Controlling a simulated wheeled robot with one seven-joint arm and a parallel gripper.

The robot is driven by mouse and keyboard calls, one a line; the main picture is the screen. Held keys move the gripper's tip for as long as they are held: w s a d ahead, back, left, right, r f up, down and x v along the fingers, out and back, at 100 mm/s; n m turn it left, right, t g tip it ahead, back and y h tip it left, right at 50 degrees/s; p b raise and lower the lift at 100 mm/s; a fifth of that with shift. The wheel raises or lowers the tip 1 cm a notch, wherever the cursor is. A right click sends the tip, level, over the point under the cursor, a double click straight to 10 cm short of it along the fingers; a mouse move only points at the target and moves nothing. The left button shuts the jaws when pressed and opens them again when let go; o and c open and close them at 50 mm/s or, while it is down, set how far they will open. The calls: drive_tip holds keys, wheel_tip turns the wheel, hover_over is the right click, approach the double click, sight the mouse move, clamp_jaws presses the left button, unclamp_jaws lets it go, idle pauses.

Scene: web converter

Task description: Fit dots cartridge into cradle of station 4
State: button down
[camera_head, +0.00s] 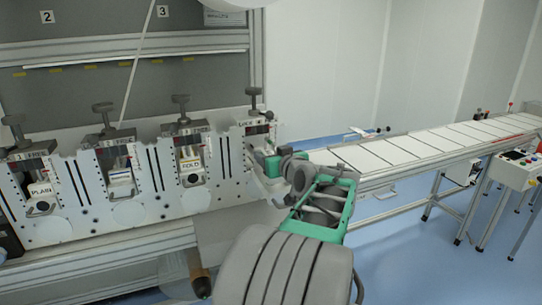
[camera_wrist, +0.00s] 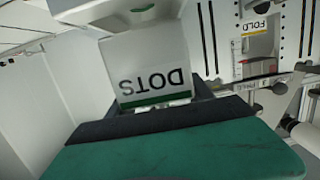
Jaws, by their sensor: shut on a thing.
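The dots cartridge (camera_wrist: 148,58) is a white block with a green stripe, and its DOTS label appears upside down in the wrist view. My gripper (camera_wrist: 155,112) is shut on it, with dark pads and a wide green part below it in the picture. In the head view my gripper (camera_head: 268,164) is at the front of station 4 (camera_head: 256,128), the rightmost station, below its LOCK block and dark knob. The cartridge and the cradle are mostly hidden there by my gripper. I cannot tell whether the cartridge is seated.
Stations to the left hold a PLAIN cartridge (camera_head: 40,190), a white and blue cartridge (camera_head: 121,183) and a FOLD cartridge (camera_head: 190,165). A conveyor (camera_head: 430,142) runs off to the right.

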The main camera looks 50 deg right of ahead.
drive_tip(key=shift+b, duration=0.4)
drive_tip(key=shift+f+b, duration=1.7)
drive_tip(key=shift+b, duration=0.25)
drive_tip(key=c, duration=0.7)
unclamp_jaws()
drive_tip(key=o, duration=0.3)
drive_tip(key=shift+o, duration=0.4)
drive_tip(key=shift+f, duration=0.15)
drive_tip(key=v, duration=0.8)
drive_tip(key=shift+b, duration=0.4)
drive_tip(key=shift+d, duration=0.1)
drive_tip(key=shift+r, duration=0.2)
